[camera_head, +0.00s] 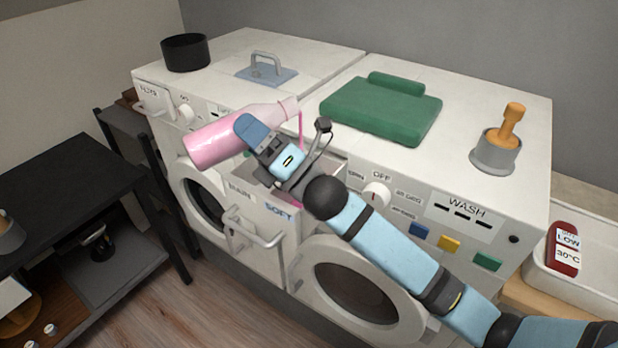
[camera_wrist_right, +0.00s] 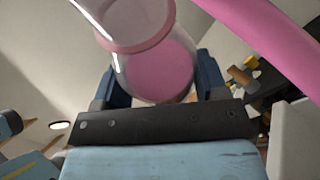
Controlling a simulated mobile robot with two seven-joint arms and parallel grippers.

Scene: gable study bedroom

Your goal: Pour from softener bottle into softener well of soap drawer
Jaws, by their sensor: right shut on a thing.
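The pink softener bottle (camera_head: 222,139) is tipped onto its side above the soap drawer, its neck to the right. A thin pink stream (camera_head: 301,125) falls from its mouth. My right gripper (camera_head: 262,140) is shut around the bottle; the wrist view also shows the bottle (camera_wrist_right: 150,65) between the fingers, with pink liquid inside. The soap drawer (camera_head: 262,218) is pulled out, its front marked MAIN and SOFT. My gripper and arm hide much of its inside, so I cannot see where the stream lands. My left gripper is not in view.
A dark table (camera_head: 72,155) is at left.

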